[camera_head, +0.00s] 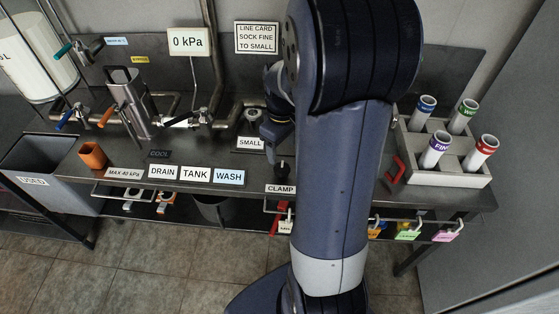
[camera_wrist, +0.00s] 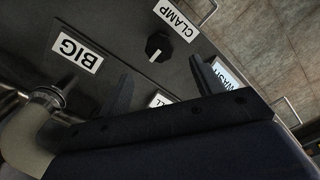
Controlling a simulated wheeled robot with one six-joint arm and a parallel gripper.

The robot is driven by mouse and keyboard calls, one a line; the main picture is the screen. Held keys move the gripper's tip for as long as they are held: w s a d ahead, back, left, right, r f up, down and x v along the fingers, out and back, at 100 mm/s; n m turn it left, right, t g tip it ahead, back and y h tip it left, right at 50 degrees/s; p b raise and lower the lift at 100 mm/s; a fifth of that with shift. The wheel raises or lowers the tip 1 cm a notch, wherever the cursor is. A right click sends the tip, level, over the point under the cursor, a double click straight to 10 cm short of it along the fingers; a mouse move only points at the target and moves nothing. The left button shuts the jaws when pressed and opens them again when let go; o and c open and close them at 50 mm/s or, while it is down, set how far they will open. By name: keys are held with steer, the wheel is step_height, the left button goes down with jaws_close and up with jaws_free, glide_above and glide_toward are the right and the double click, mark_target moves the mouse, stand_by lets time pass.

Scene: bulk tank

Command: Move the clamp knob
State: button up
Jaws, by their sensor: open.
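The clamp knob (camera_wrist: 157,46) is black and faceted, with a white pointer mark, on the dark bench beside the white CLAMP label (camera_wrist: 175,19). In the head view the knob (camera_head: 283,170) stands just behind its label (camera_head: 281,189), partly in shade. My gripper (camera_wrist: 160,72) is open and empty in the wrist view; its two fingers point toward the knob, which lies beyond the fingertips. In the head view my gripper (camera_head: 276,135) is above the bench, behind the knob, partly hidden by my arm. It does not touch the knob, as far as I can tell.
The SMALL label (camera_head: 250,143) and a pipe fitting (camera_head: 257,115) are close to my gripper. A BIG label (camera_wrist: 77,54) and a pipe (camera_wrist: 30,135) show in the wrist view. A rack (camera_head: 473,178) of capped tubes stands right. A red handle (camera_head: 395,169) is near my arm.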

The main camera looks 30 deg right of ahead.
mark_target(282, 168)
step_height(282, 168, down, 8)
steer(key=shift+f, duration=0.1)
stand_by(0.4)
steer(key=c, duration=1)
